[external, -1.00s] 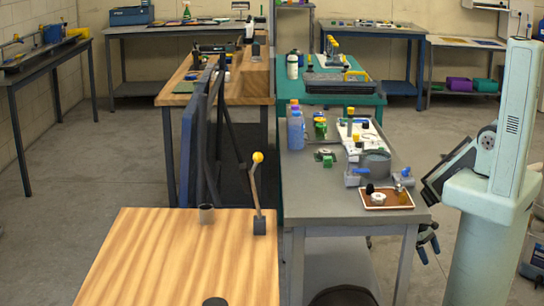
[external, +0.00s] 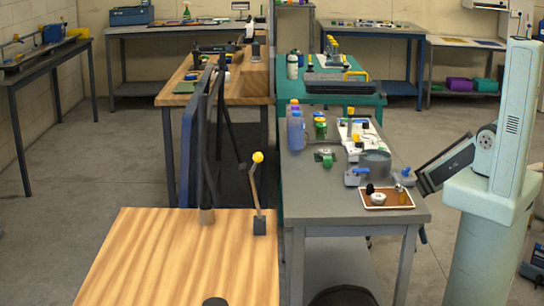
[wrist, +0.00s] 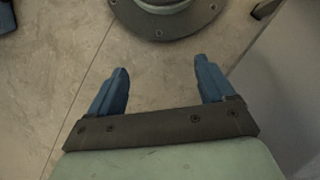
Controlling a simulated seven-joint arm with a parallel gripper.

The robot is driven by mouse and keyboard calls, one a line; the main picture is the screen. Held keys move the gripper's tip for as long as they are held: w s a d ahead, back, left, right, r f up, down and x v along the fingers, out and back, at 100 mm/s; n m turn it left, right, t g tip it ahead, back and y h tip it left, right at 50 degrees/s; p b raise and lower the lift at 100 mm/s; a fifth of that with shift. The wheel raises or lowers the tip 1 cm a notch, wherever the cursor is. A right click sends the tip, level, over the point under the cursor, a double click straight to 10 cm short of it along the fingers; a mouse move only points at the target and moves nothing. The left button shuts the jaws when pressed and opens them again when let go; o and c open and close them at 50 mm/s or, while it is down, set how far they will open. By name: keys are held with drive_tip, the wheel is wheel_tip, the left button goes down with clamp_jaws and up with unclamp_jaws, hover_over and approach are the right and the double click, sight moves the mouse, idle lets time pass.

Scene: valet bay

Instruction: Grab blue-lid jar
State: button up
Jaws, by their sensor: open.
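My gripper (wrist: 162,66) is open and empty in the wrist view, with its two blue fingers apart over bare floor. In the external view it is mostly hidden beside the right edge of the grey table (external: 330,207), apart from everything on the table. I cannot clearly make out a jar with a blue lid. A blue bottle-like container (external: 295,133) stands at the table's left edge, with a small blue-purple top (external: 294,103) behind it. A green jar (external: 320,128) stands to its right. The wrist view shows no jar.
A white board (external: 358,131) lies farther back. A wooden table (external: 180,260) stands left. The grey table's front is clear.

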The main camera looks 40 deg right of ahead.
drive_tip(key=w+d+r+t+h, duration=0.1)
drive_tip(key=w+d+r, duration=0.3)
drive_tip(key=w+d, duration=0.4)
drive_tip(key=w+d+r+m+t, duration=0.1)
drive_tip(key=w+d+r, duration=0.2)
drive_tip(key=w+d, duration=0.55)
drive_tip(key=w+d+r+t+h, duration=0.15)
drive_tip(key=w+d+r, duration=0.25)
drive_tip(key=w+d, duration=0.4)
drive_tip(key=w+d+r+m+t+h, duration=0.1)
drive_tip(key=w+d+r, duration=0.3)
drive_tip(key=d+r, duration=0.95)
drive_tip(key=w+d+r+t+h, duration=0.1)
drive_tip(key=w+d+r+h, duration=0.15)
drive_tip(key=d+r, duration=1.1)
drive_tip(key=w+a+r+n+y, duration=0.1)
drive_tip(key=w+a+r+n, duration=0.15)
drive_tip(key=w, duration=0.55)
wheel_tip(320, 180, up, 14)
drive_tip(key=f+n+y, duration=0.1)
drive_tip(key=n+y, duration=0.4)
drive_tip(key=n, duration=0.9)
hover_over(319, 113)
drive_tip(key=f, duration=0.6)
drive_tip(key=shift+s+a+f, duration=0.15)
drive_tip(key=shift+s+f, duration=0.1)
drive_tip(key=shift+f, duration=0.15)
drive_tip(key=shift+w+f, duration=0.2)
drive_tip(key=shift+f, duration=2.65)
